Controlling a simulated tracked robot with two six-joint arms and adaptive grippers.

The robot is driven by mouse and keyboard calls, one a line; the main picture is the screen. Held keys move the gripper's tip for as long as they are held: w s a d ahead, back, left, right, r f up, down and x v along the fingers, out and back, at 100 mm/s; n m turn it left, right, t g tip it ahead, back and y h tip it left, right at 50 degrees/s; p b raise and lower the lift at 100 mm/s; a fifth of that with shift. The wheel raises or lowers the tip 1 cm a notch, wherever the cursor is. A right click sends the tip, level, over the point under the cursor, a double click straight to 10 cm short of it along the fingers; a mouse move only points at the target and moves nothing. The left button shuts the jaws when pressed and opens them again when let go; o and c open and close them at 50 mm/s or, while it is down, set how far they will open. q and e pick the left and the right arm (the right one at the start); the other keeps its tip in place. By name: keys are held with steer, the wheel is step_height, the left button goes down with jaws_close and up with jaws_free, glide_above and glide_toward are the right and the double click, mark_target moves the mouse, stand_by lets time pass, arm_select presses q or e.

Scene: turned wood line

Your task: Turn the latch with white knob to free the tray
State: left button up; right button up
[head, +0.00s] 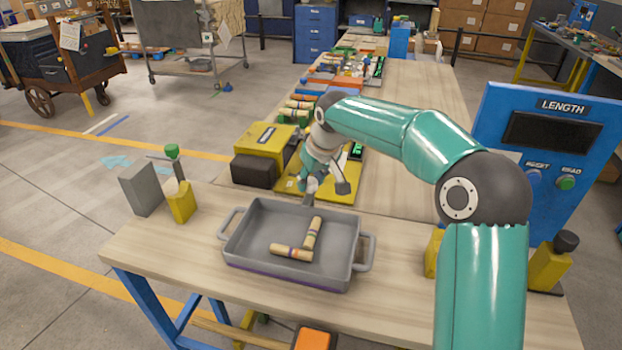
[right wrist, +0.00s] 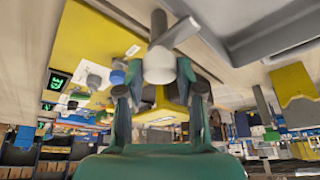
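The grey tray (head: 245,238) with two side handles lies on the wooden table and holds two striped turned wood pieces (head: 292,252). My right gripper (head: 318,188) is lowered at the tray's far edge. In the right wrist view, the white knob (right wrist: 159,66) of a grey latch (right wrist: 177,33) stands between and just beyond the spread fingertips of this gripper (right wrist: 160,92). The fingers are open with gaps at both sides of the knob. The latch bar points toward the tray wall (right wrist: 268,30). In the head view my gripper mostly hides this latch. My left gripper is out of view.
A yellow post (head: 181,204) and a green knob (head: 172,151) stand left of the tray beside a grey block (head: 141,188). A black knob (head: 566,241) tops another yellow post at right, near the blue LENGTH panel (head: 541,190). A yellow-and-black device (head: 262,145) stands behind.

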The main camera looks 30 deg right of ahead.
steer(key=c, duration=0.3)
steer(key=n+y+p, duration=0.1)
steer(key=n+p, duration=0.1)
steer(key=n, duration=0.1)
steer(key=shift+d+r+p, duration=0.15)
steer(key=shift+p, duration=0.15)
steer(key=n+y+p, duration=0.1)
steer(key=n+p, duration=0.1)
steer(key=n, duration=0.1)
steer(key=n+g+y+p, duration=0.1)
steer(key=n+p, duration=0.1)
steer(key=n, duration=0.1)
steer(key=shift+w+d+n+y, duration=0.1)
steer(key=shift+n+y, duration=0.2)
steer(key=n+g+p, duration=0.1)
steer(key=n+p, duration=0.3)
steer(key=shift+w+r+n+g+y, duration=0.1)
steer(key=shift+n+g+y, duration=0.2)
steer(key=shift+g+y, duration=0.1)
steer(key=shift+d+n+g+p, duration=0.15)
steer(key=shift+n+g+p, duration=0.55)
steer(key=shift+n+p, duration=1.2)
